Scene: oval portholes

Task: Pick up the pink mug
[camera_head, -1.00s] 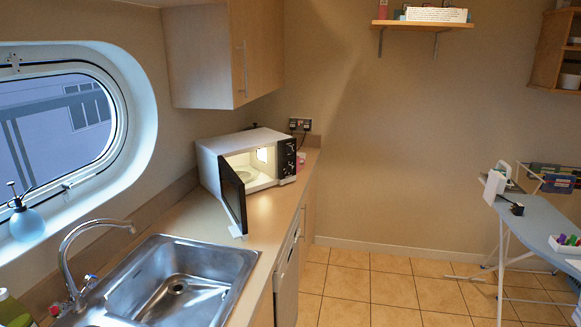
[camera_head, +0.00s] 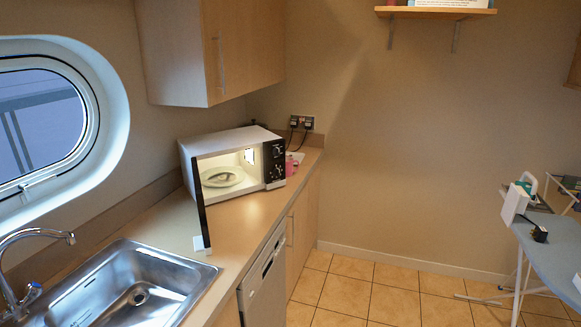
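A small pink object, likely the pink mug (camera_head: 291,165), stands on the counter at the far end, just right of the microwave. The microwave hides part of it, and it is too small to make out a handle. My gripper is not in view.
The microwave (camera_head: 235,143) stands on the counter (camera_head: 238,215) with its door (camera_head: 202,208) open toward me and a plate (camera_head: 222,177) inside. A sink (camera_head: 140,285) is at the near left. An ironing board (camera_head: 555,250) stands at right. The tiled floor (camera_head: 350,290) between is clear.

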